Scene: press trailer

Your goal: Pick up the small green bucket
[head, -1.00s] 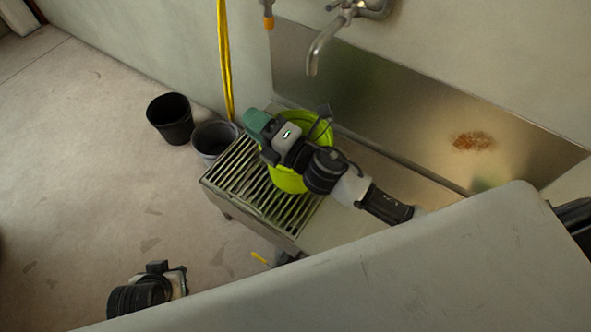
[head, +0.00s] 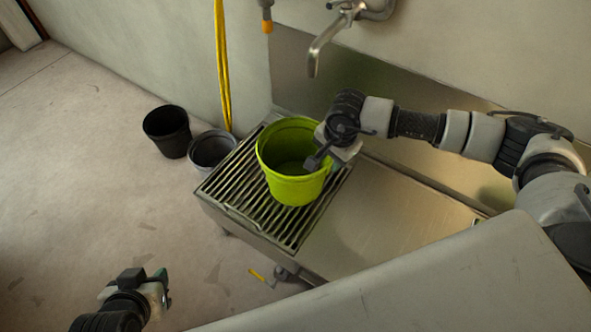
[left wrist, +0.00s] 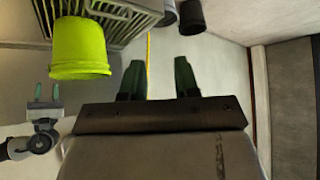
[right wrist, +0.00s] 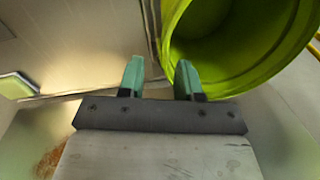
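The small green bucket (head: 292,190) stands upright and empty on a slatted metal grate. It also shows at the upper left of the left wrist view (left wrist: 80,48) and at the upper right of the right wrist view (right wrist: 240,75). My right gripper (head: 328,157) is at the bucket's right rim. In the right wrist view its fingers (right wrist: 160,78) are apart; one overlaps the bucket's inside, the other is outside the wall. Contact cannot be told. My left gripper (head: 164,283) is low at the left, away from the bucket; its fingers (left wrist: 160,78) are apart and empty.
The grate (head: 225,192) is at the left end of a metal sink unit (head: 390,222). A black bucket (head: 168,135) and a grey bucket (head: 212,152) stand on the floor to its left. A tap (head: 318,50) and yellow hose (head: 222,70) are behind.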

